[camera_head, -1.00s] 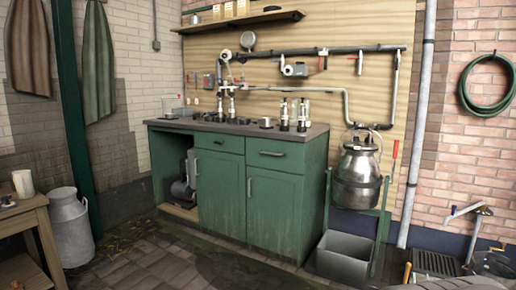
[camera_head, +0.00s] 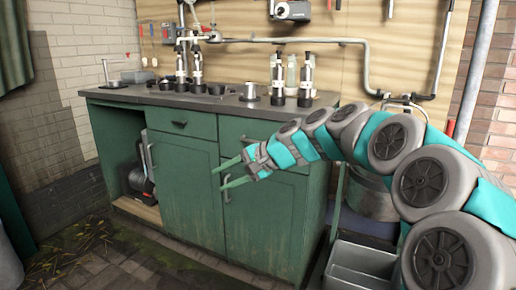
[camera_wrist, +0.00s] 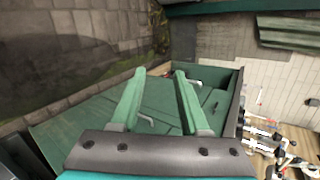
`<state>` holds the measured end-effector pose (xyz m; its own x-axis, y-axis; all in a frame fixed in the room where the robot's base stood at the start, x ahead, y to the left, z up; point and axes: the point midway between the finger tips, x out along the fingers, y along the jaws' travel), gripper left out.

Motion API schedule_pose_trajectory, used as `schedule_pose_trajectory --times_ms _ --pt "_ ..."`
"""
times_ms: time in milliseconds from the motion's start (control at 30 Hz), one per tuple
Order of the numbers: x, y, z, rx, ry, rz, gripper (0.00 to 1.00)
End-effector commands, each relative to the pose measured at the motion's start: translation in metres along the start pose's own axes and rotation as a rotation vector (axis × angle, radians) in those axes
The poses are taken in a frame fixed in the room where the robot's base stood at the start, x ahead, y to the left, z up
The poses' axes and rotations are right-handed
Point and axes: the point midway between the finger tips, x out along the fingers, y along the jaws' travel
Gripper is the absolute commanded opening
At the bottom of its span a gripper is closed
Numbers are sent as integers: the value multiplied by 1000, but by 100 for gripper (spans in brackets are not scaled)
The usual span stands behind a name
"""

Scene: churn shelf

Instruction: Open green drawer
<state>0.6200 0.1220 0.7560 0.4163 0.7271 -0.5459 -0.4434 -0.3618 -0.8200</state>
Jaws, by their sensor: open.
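A green cabinet (camera_head: 262,225) has two drawers above two doors. The left green drawer (camera_head: 160,123) is shut, with a dark handle (camera_head: 179,124). The right green drawer (camera_head: 232,130) also looks shut, partly hidden behind my arm. My gripper (camera_head: 218,179) is open and empty. In the head view it is in front of the doors near their upright handles, below the drawers; whether it touches anything is unclear. In the wrist view my gripper (camera_wrist: 160,72) points across the cabinet front (camera_wrist: 90,120), which appears turned sideways, with small metal handles (camera_wrist: 146,120) near the fingers.
The worktop (camera_head: 130,95) carries milking parts and bottles (camera_head: 307,75). An open compartment with a machine (camera_head: 142,165) is at the cabinet's left. A grey bin (camera_head: 360,268) and a metal can (camera_head: 372,195) stand at the right, by my arm. Paved floor (camera_head: 95,255) lies front left.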

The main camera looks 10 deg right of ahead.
Motion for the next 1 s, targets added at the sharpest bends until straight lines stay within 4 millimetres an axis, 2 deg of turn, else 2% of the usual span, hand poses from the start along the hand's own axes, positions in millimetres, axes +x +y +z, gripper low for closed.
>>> schedule_pose_trajectory --times_ms 33,133,200,300,400,500,667,1000 --pt "2 -11 -36 71 28 -69 45" --pt "-4 -29 -99 207 82 -198 45" --pt "-12 -34 -142 294 119 -276 45" --pt "-24 -34 -193 395 170 -367 45" --pt "-37 -32 -229 461 209 -432 45" --pt "-43 -28 -249 502 229 -467 45" --pt "-43 -31 -260 517 240 -484 45" --pt "-4 -47 -274 514 240 -482 45"
